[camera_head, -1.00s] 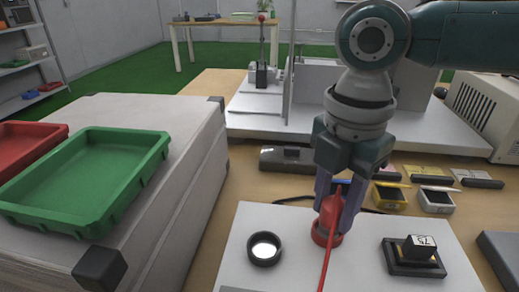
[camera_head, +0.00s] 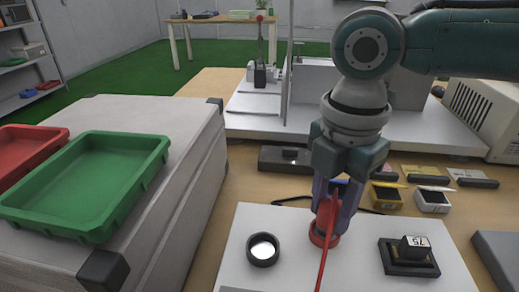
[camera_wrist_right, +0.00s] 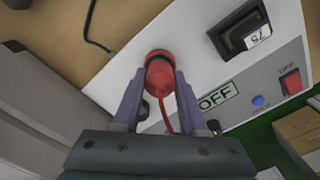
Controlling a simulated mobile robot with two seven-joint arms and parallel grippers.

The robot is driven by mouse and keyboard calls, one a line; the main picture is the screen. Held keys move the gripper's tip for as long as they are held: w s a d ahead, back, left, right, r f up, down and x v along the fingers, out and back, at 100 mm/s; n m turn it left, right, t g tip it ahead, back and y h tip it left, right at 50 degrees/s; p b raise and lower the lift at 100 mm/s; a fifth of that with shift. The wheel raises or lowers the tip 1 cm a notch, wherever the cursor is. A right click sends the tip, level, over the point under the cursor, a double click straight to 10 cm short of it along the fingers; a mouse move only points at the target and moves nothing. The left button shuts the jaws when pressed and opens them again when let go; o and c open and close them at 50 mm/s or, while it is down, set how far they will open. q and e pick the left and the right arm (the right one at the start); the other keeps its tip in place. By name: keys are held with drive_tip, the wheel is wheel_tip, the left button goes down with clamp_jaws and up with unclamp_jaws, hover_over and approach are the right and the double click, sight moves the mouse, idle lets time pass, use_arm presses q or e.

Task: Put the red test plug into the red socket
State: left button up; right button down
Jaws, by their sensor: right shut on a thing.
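The red test plug (camera_head: 327,214), with a red cable trailing toward the front, is upright between the fingers of my right gripper (camera_head: 332,220), which is shut on it. The red socket (camera_head: 323,239) shows as a red ring on top of the white panel, directly under the plug. In the right wrist view the plug (camera_wrist_right: 160,78) sits between both fingertips, against the red ring (camera_wrist_right: 158,56). The plug is at the socket, but I cannot tell how deep it sits. My left gripper is not in view.
On the panel a black ring with a white centre (camera_head: 263,249) lies left of the socket, and a black block marked 75 (camera_head: 412,250) lies right. Small yellow and grey boxes (camera_head: 387,196) stand behind. A green tray (camera_head: 88,182) is at left.

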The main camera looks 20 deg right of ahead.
sight(333, 198)
idle(0.4)
drive_tip(key=shift+f+b, duration=0.35)
drive_tip(key=shift+f, duration=0.25)
drive_tip(key=c, duration=0.7)
unclamp_jaws()
drive_tip(key=shift+c, duration=0.2)
wheel_tip(333, 198, up, 5)
drive_tip(key=p, duration=0.6)
drive_tip(key=shift+r, duration=0.2)
wheel_tip(333, 198, up, 6)
drive_tip(key=p, duration=0.6)
drive_tip(key=shift+f+p, duration=0.1)
drive_tip(key=shift+p, duration=0.2)
drive_tip(key=shift+f, duration=0.1)
